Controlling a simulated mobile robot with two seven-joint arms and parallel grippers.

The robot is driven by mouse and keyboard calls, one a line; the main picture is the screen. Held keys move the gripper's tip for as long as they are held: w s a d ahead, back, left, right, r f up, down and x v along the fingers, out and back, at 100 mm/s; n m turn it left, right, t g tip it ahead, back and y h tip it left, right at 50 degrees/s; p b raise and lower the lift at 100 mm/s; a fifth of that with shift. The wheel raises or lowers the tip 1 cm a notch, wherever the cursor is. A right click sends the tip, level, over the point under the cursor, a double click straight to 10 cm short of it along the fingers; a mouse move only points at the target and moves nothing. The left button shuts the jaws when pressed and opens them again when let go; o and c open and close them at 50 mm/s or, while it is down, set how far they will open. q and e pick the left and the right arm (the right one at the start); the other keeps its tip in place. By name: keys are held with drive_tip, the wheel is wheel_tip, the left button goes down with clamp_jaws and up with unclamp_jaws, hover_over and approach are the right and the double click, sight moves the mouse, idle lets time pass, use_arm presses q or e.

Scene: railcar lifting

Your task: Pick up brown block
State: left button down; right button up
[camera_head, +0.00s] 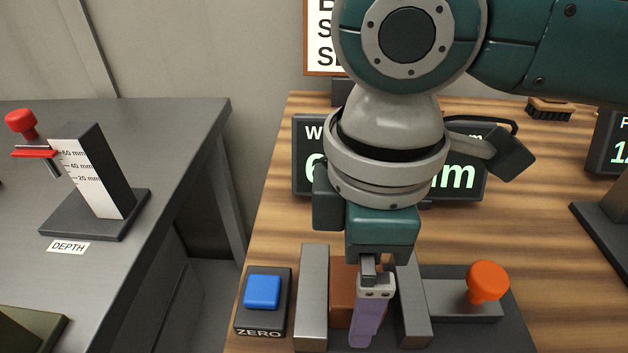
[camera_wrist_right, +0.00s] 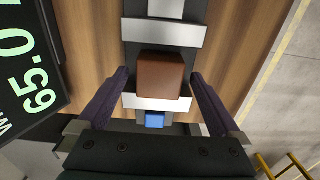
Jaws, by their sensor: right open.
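The brown block (camera_head: 342,290) sits between the two grey upright jaws of a measuring fixture, partly hidden behind my right gripper in the head view. In the right wrist view the brown block (camera_wrist_right: 160,76) lies between my two purple fingers, with a gap on each side. My right gripper (camera_head: 371,312) points down over the fixture and is open. In the head view one purple finger shows in front of the block; the other is hidden. My left gripper is not in view.
The fixture has grey jaws (camera_head: 313,297) and an orange knob (camera_head: 488,282). A blue ZERO button (camera_head: 262,291) stands to its left. A width display (camera_head: 308,165) stands behind, partly covered by my arm. A depth gauge (camera_head: 98,180) stands on the grey table at left.

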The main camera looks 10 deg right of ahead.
drive_tip(key=shift+f, duration=0.9)
drive_tip(key=shift+c, duration=0.4)
clamp_jaws()
drive_tip(key=shift+r, duration=0.15)
